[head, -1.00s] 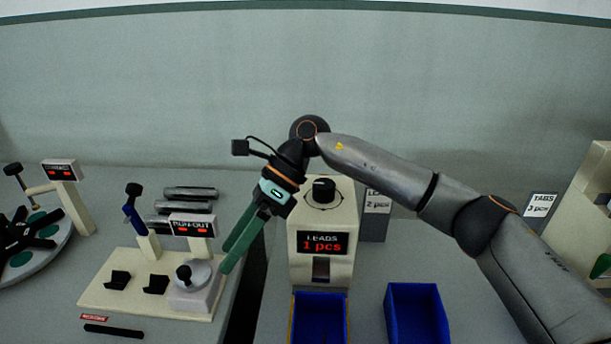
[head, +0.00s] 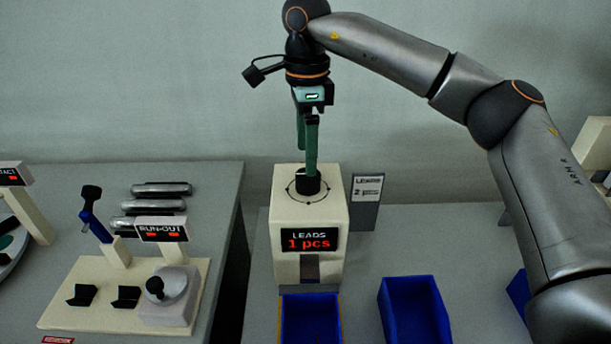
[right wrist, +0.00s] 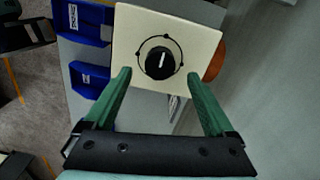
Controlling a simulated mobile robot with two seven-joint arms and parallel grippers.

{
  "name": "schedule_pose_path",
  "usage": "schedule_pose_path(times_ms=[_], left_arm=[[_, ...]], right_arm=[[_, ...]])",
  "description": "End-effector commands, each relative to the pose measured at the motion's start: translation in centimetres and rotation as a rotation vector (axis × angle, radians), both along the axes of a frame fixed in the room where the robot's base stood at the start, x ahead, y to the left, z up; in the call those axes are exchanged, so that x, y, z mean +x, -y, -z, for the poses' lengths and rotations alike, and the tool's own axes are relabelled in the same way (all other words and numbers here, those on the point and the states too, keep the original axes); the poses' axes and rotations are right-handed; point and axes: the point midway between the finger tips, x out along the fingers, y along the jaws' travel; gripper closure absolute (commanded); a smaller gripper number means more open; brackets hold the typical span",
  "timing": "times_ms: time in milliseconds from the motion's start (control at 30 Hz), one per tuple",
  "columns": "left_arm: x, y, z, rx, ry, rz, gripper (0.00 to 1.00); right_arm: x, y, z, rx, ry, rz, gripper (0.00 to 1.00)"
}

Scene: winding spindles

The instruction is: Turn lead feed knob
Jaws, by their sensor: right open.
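The lead feeder (head: 300,232) is a cream box with a display reading "LEADS 1 pcs". The black lead feed knob (head: 308,184) stands on its top inside a marked ring. My right gripper (head: 309,172) points down over the knob, its green fingers partly covering it in the head view. In the right wrist view the knob (right wrist: 160,62) shows a white pointer line, and the open fingers (right wrist: 158,78) stand either side, with gaps to the knob. Whether the fingertips are down at knob height is hard to tell. My left gripper is not in view.
A blue bin (head: 311,318) sits below the feeder's chute and another blue bin (head: 413,310) stands to its right. A label card (head: 366,200) stands beside the feeder. A run-out gauge stand (head: 130,290) is on the left table, across a dark gap.

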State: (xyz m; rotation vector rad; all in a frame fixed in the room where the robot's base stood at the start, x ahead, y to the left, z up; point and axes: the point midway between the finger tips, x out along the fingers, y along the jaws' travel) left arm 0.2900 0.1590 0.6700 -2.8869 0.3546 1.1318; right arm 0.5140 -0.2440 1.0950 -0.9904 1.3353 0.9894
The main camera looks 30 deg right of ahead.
Motion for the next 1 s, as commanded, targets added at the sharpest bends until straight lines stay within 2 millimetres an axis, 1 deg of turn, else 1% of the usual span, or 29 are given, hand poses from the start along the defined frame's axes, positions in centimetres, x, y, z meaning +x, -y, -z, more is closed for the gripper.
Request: schedule_pose_path(times_ms=[33,100,200,300,500,733,1000], left_arm=[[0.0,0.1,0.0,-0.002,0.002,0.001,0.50],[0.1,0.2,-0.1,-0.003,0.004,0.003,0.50],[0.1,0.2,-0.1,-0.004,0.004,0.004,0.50],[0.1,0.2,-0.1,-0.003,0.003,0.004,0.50],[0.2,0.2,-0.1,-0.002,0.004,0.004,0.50],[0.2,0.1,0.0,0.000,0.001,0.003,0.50],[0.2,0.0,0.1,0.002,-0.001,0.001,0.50]], right_arm=[[-0.1,0.1,1.2,-0.001,-0.003,0.000,0.11],[-0.1,0.0,2.5,-0.001,-0.003,0.000,0.11],[-0.1,0.0,4.1,0.000,-0.002,0.001,0.11],[0.0,0.0,5.2,0.000,0.000,0.001,0.11],[0.0,0.0,6.1,0.000,0.000,0.001,0.11],[0.0,0.0,6.2,0.001,0.000,0.000,0.11],[0.0,0.0,6.1,0.001,0.000,0.000,0.41]])
